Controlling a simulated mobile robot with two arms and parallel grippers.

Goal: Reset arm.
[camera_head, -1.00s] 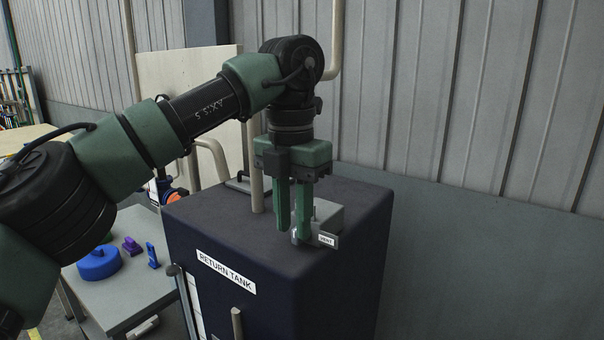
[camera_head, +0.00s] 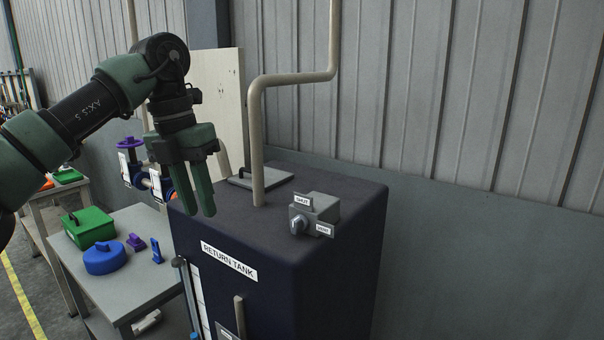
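My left gripper (camera_head: 198,210) is in the camera head view, left of centre, pointing down in front of the beige pipe. Its two green fingers are a little apart with nothing between them. It hangs near the left edge of the dark return tank (camera_head: 290,270), clear of the grey switch box (camera_head: 317,207). The switch box sits on the tank top with a round knob (camera_head: 298,225) on its front and small white labels. My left arm comes in from the left edge. My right gripper is not in view.
A beige pipe (camera_head: 257,140) rises from the tank top. A grey side table (camera_head: 130,285) at the left holds a green box (camera_head: 89,228), a blue round part (camera_head: 104,260) and small purple and blue parts. A corrugated wall (camera_head: 440,90) stands behind.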

